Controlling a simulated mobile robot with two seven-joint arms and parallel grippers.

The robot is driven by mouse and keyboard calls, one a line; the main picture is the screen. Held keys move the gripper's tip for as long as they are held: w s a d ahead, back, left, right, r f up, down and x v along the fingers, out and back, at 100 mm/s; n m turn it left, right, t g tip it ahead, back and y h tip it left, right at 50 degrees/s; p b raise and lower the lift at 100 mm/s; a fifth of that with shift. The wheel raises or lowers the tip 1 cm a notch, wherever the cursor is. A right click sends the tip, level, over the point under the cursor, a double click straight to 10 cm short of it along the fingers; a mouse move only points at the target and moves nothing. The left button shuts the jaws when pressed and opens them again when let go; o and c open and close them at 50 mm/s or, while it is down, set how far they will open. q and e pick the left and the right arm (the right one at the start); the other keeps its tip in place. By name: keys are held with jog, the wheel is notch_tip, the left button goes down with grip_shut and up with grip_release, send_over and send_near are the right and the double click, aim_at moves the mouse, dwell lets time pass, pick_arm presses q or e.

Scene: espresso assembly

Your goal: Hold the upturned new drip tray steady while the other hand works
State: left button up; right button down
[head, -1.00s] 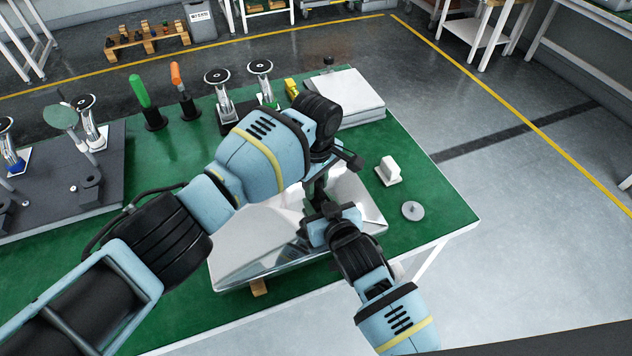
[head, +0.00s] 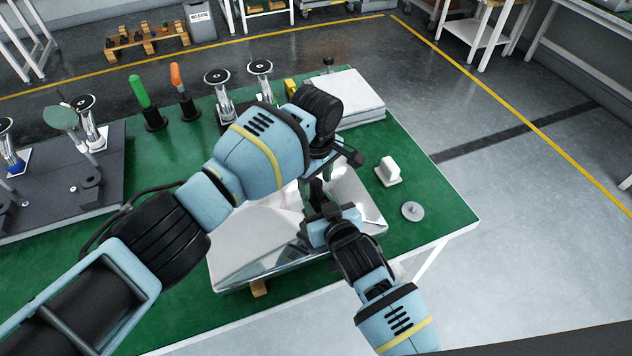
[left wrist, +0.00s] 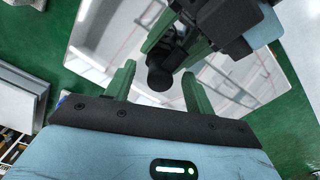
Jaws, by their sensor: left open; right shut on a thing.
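The upturned drip tray (head: 245,240) is a shiny, pale, shallow piece on the green table, partly hidden by both arms. Its mirror-like surface fills much of the left wrist view (left wrist: 108,42). My left gripper (left wrist: 158,84) is open, its two green fingers spread above the tray. My right gripper (head: 318,212) is low over the tray's middle, shut on a small dark piece. A dark round-ended part (left wrist: 160,77) shows between my left fingers, beside the right gripper; I cannot tell whether it is the held piece. Contact between my left fingers and the tray cannot be made out.
A white block (head: 389,171) and a grey disc (head: 412,211) lie right of the tray. A pale flat box (head: 350,98) is behind. Several upright tools, including a green-handled one (head: 140,92), stand at the back left. A grey stand (head: 60,190) is at left.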

pick_arm(q)
jog(key=shift+r, duration=2.45)
notch_tip(320, 180, up, 12)
pick_arm(e)
jog(key=c, duration=0.8)
grip_release()
jog(key=v, duration=1.2)
